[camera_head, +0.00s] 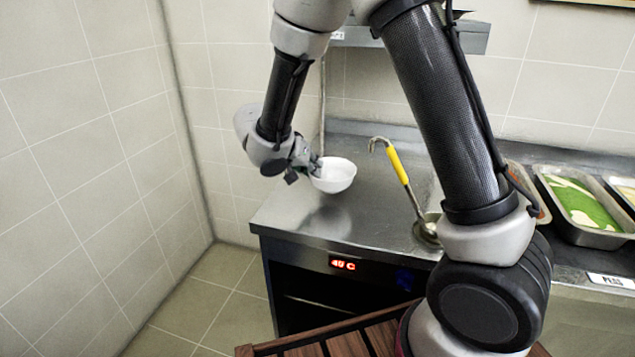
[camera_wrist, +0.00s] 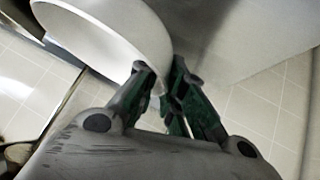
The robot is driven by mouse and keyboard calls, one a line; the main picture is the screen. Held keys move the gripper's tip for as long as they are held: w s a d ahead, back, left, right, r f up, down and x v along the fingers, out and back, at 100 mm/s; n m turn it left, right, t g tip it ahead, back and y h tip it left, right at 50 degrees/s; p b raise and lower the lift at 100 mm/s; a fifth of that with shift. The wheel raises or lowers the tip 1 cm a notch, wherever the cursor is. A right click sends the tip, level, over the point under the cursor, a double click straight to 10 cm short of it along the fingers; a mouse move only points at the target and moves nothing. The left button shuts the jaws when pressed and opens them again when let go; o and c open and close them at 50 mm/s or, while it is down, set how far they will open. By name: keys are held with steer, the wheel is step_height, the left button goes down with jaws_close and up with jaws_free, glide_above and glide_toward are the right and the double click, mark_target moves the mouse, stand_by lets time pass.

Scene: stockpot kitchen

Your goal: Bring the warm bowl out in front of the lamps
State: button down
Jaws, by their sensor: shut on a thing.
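A white bowl (camera_head: 336,174) is at the left part of the steel counter (camera_head: 300,222) in the head view. It looks upright there, and I cannot tell for sure whether its base touches the steel. My gripper (camera_head: 316,169) comes from the left and is shut on the bowl's left rim. In the wrist view the bowl (camera_wrist: 112,32) fills the upper left, and the fingers of my gripper (camera_wrist: 165,88) pinch its wall. The bowl's inside is mostly hidden in the head view. The lamp unit (camera_head: 410,36) above the counter is partly hidden by my arm.
A ladle (camera_head: 399,168) with a yellow handle stands right of the bowl, its head in a round well. Food trays (camera_head: 583,206) are farther right. A red display (camera_head: 342,264) is on the counter front. A slatted wooden surface (camera_head: 345,344) is below. A tiled wall is left.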

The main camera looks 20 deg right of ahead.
steer(key=shift+f, duration=1.95)
steer(key=shift+f, duration=0.15)
steer(key=c, duration=1.5)
jaws_free()
steer(key=shift+r, duration=0.2)
steer(key=v, duration=1.2)
steer(key=shift+s, duration=0.1)
